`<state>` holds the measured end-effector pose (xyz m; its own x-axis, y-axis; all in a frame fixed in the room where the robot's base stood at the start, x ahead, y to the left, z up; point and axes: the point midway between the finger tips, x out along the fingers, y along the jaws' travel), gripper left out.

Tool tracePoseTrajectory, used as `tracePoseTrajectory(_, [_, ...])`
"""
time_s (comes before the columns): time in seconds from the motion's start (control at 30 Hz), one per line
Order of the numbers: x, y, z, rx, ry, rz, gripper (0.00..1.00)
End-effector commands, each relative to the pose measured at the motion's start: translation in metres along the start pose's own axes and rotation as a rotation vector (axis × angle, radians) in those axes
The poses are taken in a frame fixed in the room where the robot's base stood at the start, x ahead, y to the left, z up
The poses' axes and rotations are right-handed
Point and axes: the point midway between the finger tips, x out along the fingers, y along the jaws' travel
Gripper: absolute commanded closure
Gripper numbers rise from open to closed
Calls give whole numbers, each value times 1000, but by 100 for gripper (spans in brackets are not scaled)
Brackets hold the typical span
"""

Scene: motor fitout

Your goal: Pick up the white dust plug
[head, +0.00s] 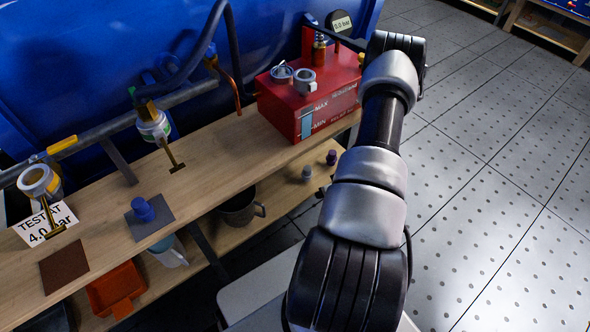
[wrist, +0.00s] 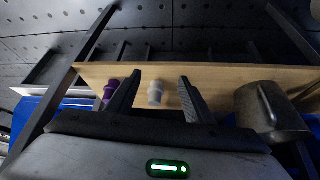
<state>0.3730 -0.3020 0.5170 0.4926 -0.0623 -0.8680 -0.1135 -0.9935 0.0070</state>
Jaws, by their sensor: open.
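The white dust plug (wrist: 155,92) shows in the wrist view on a wooden lower shelf, between my two fingers in the picture. In the head view a small pale plug (head: 307,173) stands on the lower shelf below the red box. My gripper (wrist: 159,80) is open and empty, its fingers to either side of the white plug in the picture and apart from it. How far the plug lies from the fingertips is hard to tell. In the head view my gripper is hidden behind my arm.
A purple plug (wrist: 110,91) is close beside my left finger; it also shows in the head view (head: 331,157). A dark metal mug (wrist: 268,110) stands on the right. The workbench (head: 210,178) lies above the shelf, with a red box (head: 335,100) and a blue plug (head: 143,209).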

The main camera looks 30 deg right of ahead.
Motion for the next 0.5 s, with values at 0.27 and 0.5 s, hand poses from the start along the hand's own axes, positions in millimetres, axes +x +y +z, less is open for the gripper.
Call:
tracePoseTrajectory(0.27, [27, -1, -36, 4, 5, -4, 52])
tracePoseTrajectory(0.5, [50, -1, -77, 5, 5, -4, 52])
